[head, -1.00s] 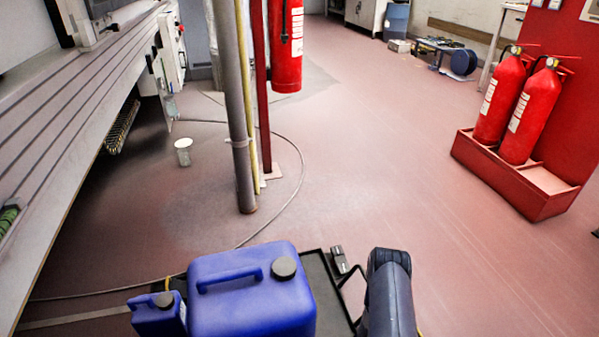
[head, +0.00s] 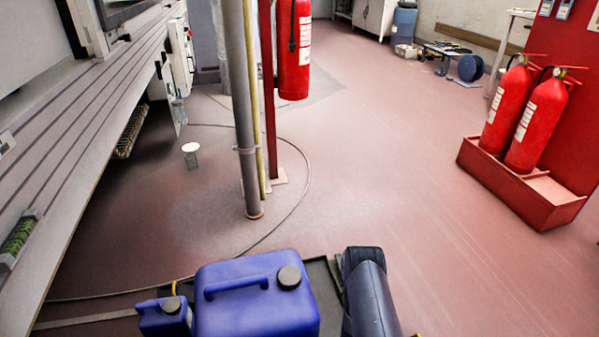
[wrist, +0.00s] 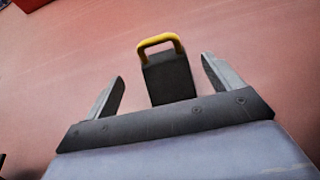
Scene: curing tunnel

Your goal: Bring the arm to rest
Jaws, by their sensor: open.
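My gripper (wrist: 162,85) shows in the wrist view with its two fingers spread apart. Nothing is held between them. Beyond and between the fingers is a dark block with a yellow handle-like loop (wrist: 160,42), over the reddish floor. In the head view my dark blue arm link (head: 369,295) stands at the bottom, right of the blue canister. The gripper itself does not show in the head view.
A large blue canister (head: 257,302) and a small blue one (head: 165,317) are close in front. A grey pole (head: 240,110) and a hanging red extinguisher (head: 294,50) stand ahead. Two extinguishers (head: 525,120) sit in a red stand (head: 520,190) at right. Open floor lies between.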

